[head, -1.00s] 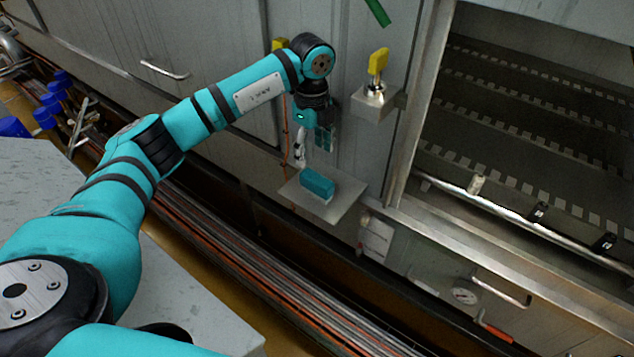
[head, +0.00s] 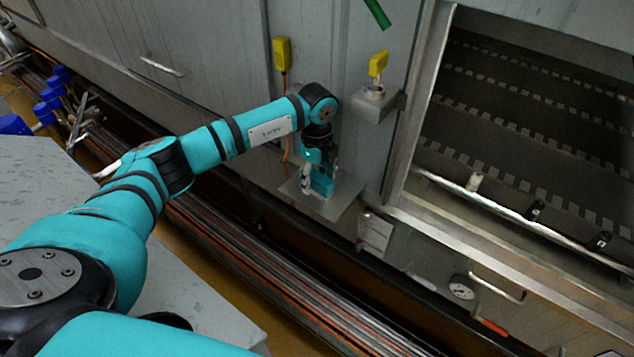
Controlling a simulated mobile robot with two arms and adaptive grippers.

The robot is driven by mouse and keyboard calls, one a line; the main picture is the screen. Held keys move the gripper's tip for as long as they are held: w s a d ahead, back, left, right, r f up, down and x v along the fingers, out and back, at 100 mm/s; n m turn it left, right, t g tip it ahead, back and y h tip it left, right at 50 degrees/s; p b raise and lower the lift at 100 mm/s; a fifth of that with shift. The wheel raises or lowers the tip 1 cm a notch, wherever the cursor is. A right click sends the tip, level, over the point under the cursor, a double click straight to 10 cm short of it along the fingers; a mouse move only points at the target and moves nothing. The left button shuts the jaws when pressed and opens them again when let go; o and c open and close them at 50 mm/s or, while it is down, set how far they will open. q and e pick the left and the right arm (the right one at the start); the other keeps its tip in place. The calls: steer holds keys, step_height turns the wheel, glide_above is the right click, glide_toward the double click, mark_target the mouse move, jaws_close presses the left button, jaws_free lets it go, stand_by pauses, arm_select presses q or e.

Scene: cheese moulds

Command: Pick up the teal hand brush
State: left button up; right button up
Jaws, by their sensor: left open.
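The teal hand brush (head: 322,186) lies on a small metal shelf (head: 336,208) fixed to the grey cabinet wall. My left gripper (head: 319,180) points down at the brush, with its fingers at or around it. The fingers are open, and they and the wrist hide part of the brush. I cannot tell whether the fingers touch it. My right gripper is not in view.
A yellow box (head: 282,54) with an orange cable hangs on the wall. An opening with dark slotted racks (head: 540,120) is at right. Pipes (head: 250,260) run below the shelf.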

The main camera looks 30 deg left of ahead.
arm_select(q)
steer(key=shift+f, duration=0.25)
stand_by(0.4)
steer(key=shift+c, duration=0.4)
steer(key=c, duration=1.2)
